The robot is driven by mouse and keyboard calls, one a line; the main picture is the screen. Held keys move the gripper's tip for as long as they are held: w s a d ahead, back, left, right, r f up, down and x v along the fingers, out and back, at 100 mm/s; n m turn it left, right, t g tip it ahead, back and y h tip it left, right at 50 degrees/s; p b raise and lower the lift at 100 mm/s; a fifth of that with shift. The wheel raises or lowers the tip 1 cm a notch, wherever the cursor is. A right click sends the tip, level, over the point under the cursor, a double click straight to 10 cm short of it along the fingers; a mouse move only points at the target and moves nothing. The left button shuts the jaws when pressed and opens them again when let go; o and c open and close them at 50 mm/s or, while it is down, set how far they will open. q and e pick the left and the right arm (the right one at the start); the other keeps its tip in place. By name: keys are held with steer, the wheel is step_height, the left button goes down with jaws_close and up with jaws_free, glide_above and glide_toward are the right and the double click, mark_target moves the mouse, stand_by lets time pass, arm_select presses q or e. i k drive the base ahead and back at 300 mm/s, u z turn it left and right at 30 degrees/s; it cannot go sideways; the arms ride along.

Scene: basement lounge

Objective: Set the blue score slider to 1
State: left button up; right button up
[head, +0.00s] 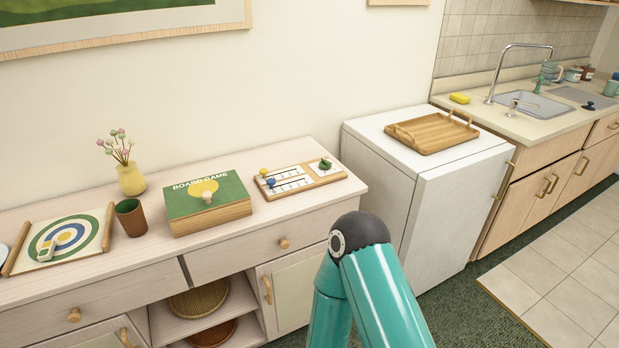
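The wooden score board (300,185) lies on top of the pale sideboard (155,216), near its right end. It has white scale strips along its left part. The blue score slider (271,182) is a round knob at the left end of its strip, in front of the yellow slider (263,171). The scale numbers are too small to read. A small dark green piece (325,164) sits at the board's right end. Only a teal arm of mine with a black joint shows at the lower middle; neither gripper is in view.
A board game box (212,222) stands just left of the score board. A brown cup (131,217), a yellow vase (131,179) and a target board (60,262) are further left. A white cabinet (388,163) bearing a wooden tray (452,142) stands to the right.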

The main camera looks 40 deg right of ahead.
mark_target(271, 182)
steer(key=z, duration=0.15)
steer(key=i, duration=1)
steer(key=u, duration=0.05)
